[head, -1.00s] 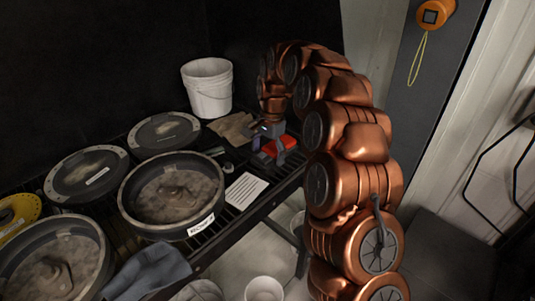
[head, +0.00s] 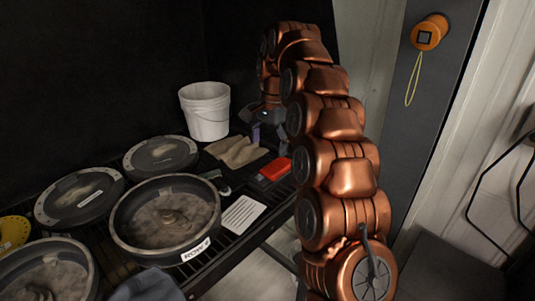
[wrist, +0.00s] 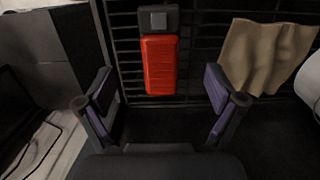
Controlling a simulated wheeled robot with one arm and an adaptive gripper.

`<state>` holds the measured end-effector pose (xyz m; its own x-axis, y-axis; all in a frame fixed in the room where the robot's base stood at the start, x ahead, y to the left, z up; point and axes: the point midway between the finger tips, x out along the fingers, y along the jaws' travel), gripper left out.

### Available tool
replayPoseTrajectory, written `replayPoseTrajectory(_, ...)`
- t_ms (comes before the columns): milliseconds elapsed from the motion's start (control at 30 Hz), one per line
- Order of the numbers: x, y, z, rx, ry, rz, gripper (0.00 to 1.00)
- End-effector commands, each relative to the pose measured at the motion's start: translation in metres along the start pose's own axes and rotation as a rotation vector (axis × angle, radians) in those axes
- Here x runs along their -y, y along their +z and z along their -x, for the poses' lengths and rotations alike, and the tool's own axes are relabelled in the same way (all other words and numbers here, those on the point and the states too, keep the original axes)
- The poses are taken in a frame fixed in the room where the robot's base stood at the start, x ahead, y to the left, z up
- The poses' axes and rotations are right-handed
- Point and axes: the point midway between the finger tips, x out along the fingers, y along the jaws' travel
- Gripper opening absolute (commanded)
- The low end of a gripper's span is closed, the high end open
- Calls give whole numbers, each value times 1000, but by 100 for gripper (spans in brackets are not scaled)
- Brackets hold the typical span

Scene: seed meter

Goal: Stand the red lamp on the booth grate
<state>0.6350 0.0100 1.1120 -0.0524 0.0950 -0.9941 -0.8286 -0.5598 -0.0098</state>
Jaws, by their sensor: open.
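The red lamp (head: 275,169) lies on the dark slatted grate (head: 258,204) at its right end. The wrist view shows the lamp (wrist: 160,66) as a long red body lying flat on the slats, with a dark end piece bearing a grey square. My gripper (head: 269,134) is open and empty, above and behind the lamp in the head view. In the wrist view, the lamp lies between and beyond the two spread fingers, with no visible contact. My arm covers part of the grate's right end in the head view.
A tan cloth (head: 237,151) and white bucket (head: 205,110) are left of the lamp. A dark wall closes the back. An orange device (head: 428,33) hangs at right.

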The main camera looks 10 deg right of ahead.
Motion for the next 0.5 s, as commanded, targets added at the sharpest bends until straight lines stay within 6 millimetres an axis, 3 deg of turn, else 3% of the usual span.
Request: replayPoseTrajectory(500, -1, 1, 14, 0, -1, 3, 93)
